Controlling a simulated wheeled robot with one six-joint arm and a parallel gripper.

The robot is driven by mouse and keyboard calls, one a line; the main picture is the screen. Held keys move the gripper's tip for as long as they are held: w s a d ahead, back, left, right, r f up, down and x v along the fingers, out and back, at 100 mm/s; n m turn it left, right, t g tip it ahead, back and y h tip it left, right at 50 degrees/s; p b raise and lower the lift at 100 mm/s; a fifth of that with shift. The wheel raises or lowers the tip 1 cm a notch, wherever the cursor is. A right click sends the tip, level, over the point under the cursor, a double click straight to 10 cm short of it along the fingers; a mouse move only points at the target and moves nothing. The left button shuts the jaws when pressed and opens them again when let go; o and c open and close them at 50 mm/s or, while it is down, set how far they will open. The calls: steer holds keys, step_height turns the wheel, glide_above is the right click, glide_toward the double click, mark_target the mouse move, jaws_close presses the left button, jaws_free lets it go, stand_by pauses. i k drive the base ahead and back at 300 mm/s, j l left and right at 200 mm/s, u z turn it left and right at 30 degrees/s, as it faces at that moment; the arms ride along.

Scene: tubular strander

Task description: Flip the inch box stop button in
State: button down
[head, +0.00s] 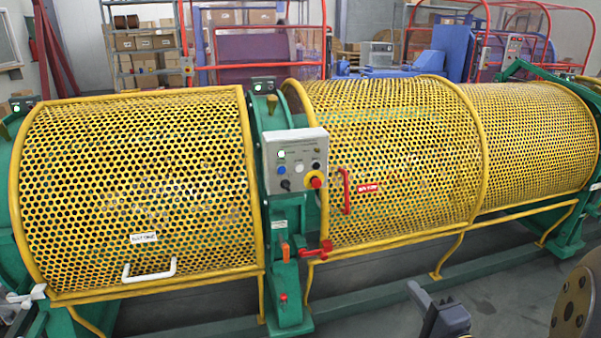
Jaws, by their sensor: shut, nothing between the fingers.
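A grey control box (295,160) stands on a green post in the middle of the machine; I take it for the inch box, but its lettering is too small to read. A red stop button (316,182) on a yellow ring sits at its lower right corner. The box also bears a green lit button, a white one, a blue one and dark knobs. My gripper (416,292) shows at the bottom edge, right of centre, shut and empty. It is low in front of the machine, well apart from the box and the button.
Yellow perforated guards (140,185) flank the box on both sides. A red handle (346,190) and a red lever (316,250) stick out near the post. A brown flanged disc (577,308) stands at the lower right. Grey floor (500,285) lies open in front.

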mark_target(317, 183)
steer(key=i+j, duration=0.65)
steer(key=i, duration=0.2)
